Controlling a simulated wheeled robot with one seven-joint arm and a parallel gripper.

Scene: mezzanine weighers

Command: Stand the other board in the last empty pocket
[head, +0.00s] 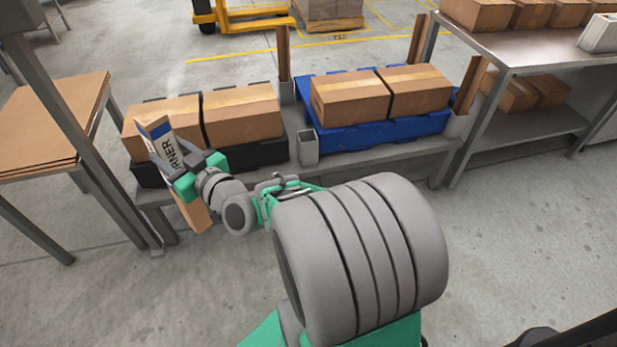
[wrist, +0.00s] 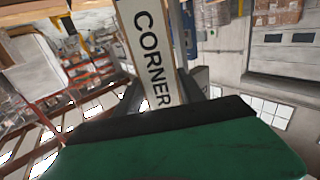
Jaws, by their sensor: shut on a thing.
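My gripper (head: 176,163) is shut on a long brown corner board (head: 194,215) with a white and blue label at its upper end. The board is tilted, its top leaning left, in front of the left cartons. In the wrist view the held board (wrist: 148,50) shows the word CORNER, and the finger contact is partly hidden. An empty grey square pocket (head: 308,149) stands at the front between the two pallets, to the right of my gripper. Other brown boards stand upright at the back middle (head: 283,52), the back right (head: 417,42) and the right front (head: 468,87).
Cartons (head: 242,113) sit on a black pallet at left, and more cartons (head: 350,97) on a blue pallet (head: 375,133) at right. A steel table (head: 530,50) stands at right. A brown-topped table (head: 45,110) and grey posts stand at left. Floor in front is clear.

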